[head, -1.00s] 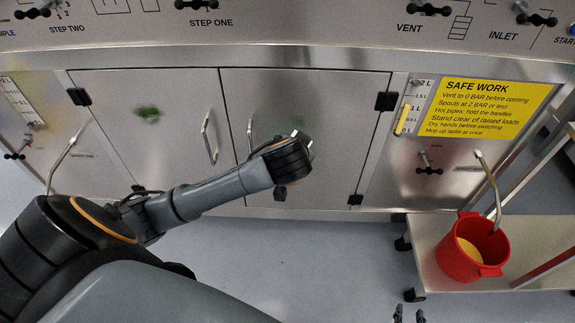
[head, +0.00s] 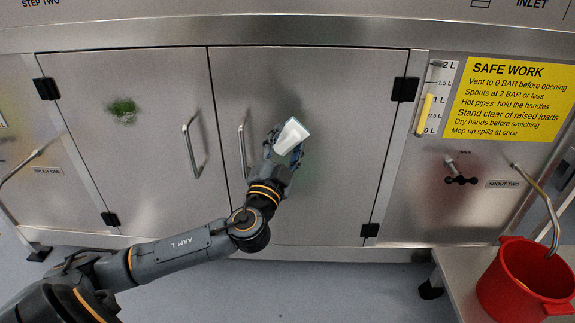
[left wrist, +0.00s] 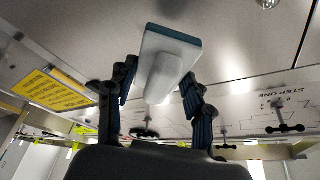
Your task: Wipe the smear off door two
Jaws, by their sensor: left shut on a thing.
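My left gripper (head: 284,147) is shut on a white wiping block (head: 291,136) in front of the right-hand cabinet door (head: 335,190). The left wrist view shows the block (left wrist: 168,68), with a blue-grey edged pad, between the fingers. I cannot tell whether it touches the door. A faint greenish tint shows on that door around the gripper, which partly hides it. A distinct dark green smear (head: 122,110) is on the left-hand door (head: 150,170). Neither door shows a number. My right gripper is not in view.
Handles stand out from the left door (head: 191,150) and right door (head: 242,152). A red bucket (head: 515,290) stands on a low shelf at lower right, below a bent spout (head: 540,200). A yellow safety sign (head: 505,100) is at right.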

